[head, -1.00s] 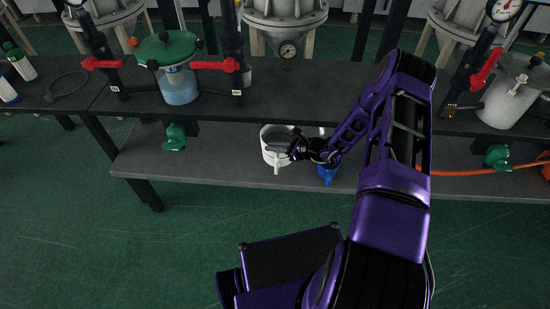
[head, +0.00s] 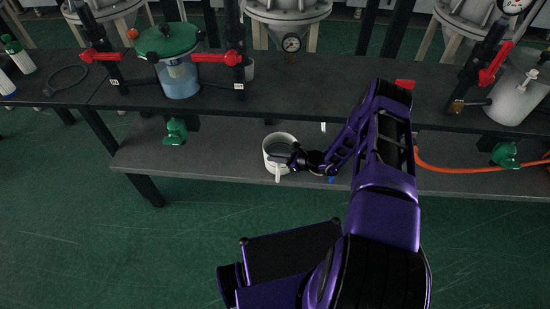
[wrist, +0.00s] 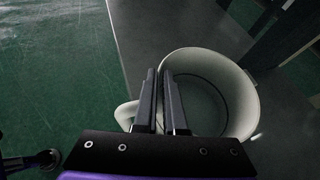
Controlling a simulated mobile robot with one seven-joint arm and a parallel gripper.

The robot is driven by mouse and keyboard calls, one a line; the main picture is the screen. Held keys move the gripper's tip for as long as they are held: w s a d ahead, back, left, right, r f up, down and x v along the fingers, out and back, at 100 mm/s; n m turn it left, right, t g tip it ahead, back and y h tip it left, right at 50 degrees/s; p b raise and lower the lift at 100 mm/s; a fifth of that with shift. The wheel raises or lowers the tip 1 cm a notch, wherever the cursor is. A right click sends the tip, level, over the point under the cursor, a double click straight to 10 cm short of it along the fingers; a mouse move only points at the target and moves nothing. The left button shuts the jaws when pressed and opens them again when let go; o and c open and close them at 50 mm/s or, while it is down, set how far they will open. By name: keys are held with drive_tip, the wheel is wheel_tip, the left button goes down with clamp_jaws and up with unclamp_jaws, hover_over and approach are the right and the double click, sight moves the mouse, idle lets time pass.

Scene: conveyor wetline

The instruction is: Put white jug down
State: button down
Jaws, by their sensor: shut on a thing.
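The white jug (head: 269,155) is an open, round vessel with its handle toward the front. It is upright at the lower shelf (head: 215,165), under the bench; I cannot tell whether its base touches the shelf. My gripper (head: 290,160) reaches it from the right. In the wrist view, the two dark fingers (wrist: 160,90) are closed on the jug's near wall, one finger inside the rim and one outside, close to the handle. The jug (wrist: 245,95) opens to the right of the fingers, and its inside looks grey with a dark ring line.
The bench top (head: 330,88) overhangs the lower shelf. A green valve (head: 175,131) hangs at left and another (head: 505,154) at right. An orange hose (head: 455,169) runs along the right. A blue thing (head: 331,179) is mostly hidden by my arm. The shelf left of the jug is clear.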

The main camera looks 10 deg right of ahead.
drive_tip(key=shift+w, duration=0.1)
drive_tip(key=c, duration=1.4)
unclamp_jaws()
drive_tip(key=o, duration=0.4)
drive_tip(key=shift+r, duration=0.1)
drive_tip(key=p+v, duration=0.1)
drive_tip(key=v, duration=1.1)
